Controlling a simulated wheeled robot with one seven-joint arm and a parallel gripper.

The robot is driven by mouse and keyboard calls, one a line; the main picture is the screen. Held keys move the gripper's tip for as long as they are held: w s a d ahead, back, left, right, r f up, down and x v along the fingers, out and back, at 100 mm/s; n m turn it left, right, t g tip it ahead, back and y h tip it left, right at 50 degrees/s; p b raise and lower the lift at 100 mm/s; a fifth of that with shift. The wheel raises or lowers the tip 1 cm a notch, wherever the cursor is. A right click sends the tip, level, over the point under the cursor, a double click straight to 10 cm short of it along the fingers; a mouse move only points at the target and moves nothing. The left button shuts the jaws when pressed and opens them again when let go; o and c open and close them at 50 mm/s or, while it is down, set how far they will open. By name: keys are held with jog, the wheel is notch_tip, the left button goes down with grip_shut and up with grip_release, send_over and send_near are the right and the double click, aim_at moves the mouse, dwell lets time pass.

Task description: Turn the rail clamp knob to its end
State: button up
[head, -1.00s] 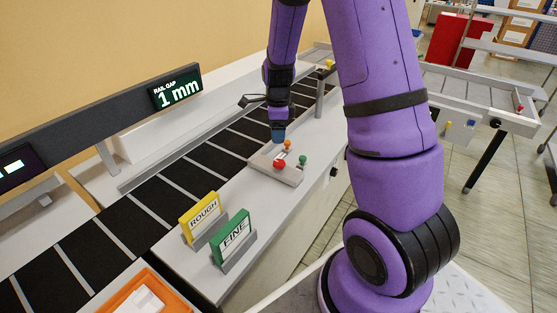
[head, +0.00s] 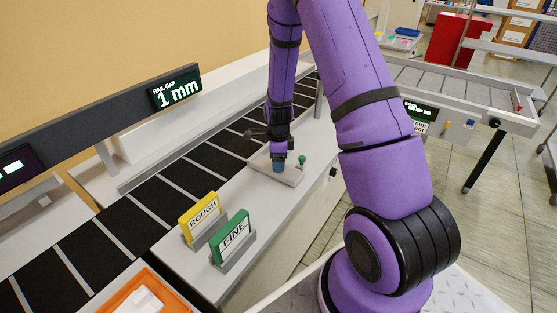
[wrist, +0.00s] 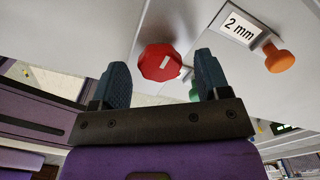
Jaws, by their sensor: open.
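A red faceted knob (wrist: 160,62) with a white mark shows between the fingertips in the wrist view. My gripper (wrist: 161,72) is open, one finger on each side of it; I cannot tell whether they touch it. In the head view my gripper (head: 279,166) is low over the pale knob plate (head: 291,180) and hides the red and orange knobs. An orange knob (wrist: 280,60) stands beside a "2 mm" label (wrist: 238,24). A green knob (head: 302,160) is at the plate's right, and is partly hidden in the wrist view (wrist: 195,94). The RAIL GAP display (head: 177,88) reads 1 mm.
A yellow ROUGH sign (head: 202,215) and a green FINE sign (head: 233,238) stand on the near ledge. The dark conveyor (head: 160,195) runs behind the ledge. An orange bin (head: 145,298) is at the bottom. The ledge between signs and plate is clear.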

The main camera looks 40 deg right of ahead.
jog(key=shift+f, duration=0.15)
jog(key=c, duration=0.9)
jog(key=shift+c, duration=0.2)
